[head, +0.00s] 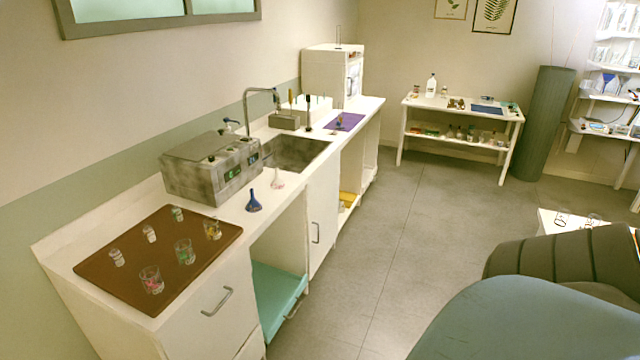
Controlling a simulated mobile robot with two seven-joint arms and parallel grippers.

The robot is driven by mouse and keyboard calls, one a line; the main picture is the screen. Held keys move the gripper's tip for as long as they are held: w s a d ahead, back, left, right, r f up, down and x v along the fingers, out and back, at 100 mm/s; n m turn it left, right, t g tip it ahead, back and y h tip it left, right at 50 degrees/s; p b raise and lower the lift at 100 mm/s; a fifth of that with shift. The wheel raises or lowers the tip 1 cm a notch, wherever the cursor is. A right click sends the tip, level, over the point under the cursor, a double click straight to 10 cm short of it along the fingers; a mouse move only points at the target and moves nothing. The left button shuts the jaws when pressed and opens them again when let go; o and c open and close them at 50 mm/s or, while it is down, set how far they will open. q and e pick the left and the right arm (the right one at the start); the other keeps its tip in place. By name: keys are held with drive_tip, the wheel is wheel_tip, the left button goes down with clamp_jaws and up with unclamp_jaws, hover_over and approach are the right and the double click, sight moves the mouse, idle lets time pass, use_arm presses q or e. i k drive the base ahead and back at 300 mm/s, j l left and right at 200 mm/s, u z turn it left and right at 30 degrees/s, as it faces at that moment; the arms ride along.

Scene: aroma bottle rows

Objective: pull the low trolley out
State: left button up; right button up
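A low turquoise-topped unit (272,292), which looks like the low trolley, stands in the open bay under the counter. Neither of my grippers is in view.
The white counter (140,196) carries a brown tray (215,258) with several small glasses, a grey machine, a blue funnel (254,201) and a sink. Grey floor (370,245) right of the counter is clear. Large padded blue-grey shape (530,320) fills the lower right.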

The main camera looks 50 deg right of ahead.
sight(276, 290)
drive_tip(key=z, duration=1.45)
drive_tip(key=i+l+u, duration=0.15)
drive_tip(key=u, duration=0.25)
drive_tip(key=i+l+u, duration=0.15)
drive_tip(key=u, duration=0.3)
drive_tip(key=l+u, duration=0.4)
drive_tip(key=i+l+u, duration=0.15)
drive_tip(key=l, duration=0.15)
drive_tip(key=l+u, duration=0.1)
drive_tip(key=l, duration=0.25)
drive_tip(key=i+l+u, duration=0.15)
drive_tip(key=l, duration=0.15)
drive_tip(key=i+l, duration=0.1)
drive_tip(key=l, duration=1)
drive_tip(key=i+l, duration=0.55)
drive_tip(key=u, duration=0.05)
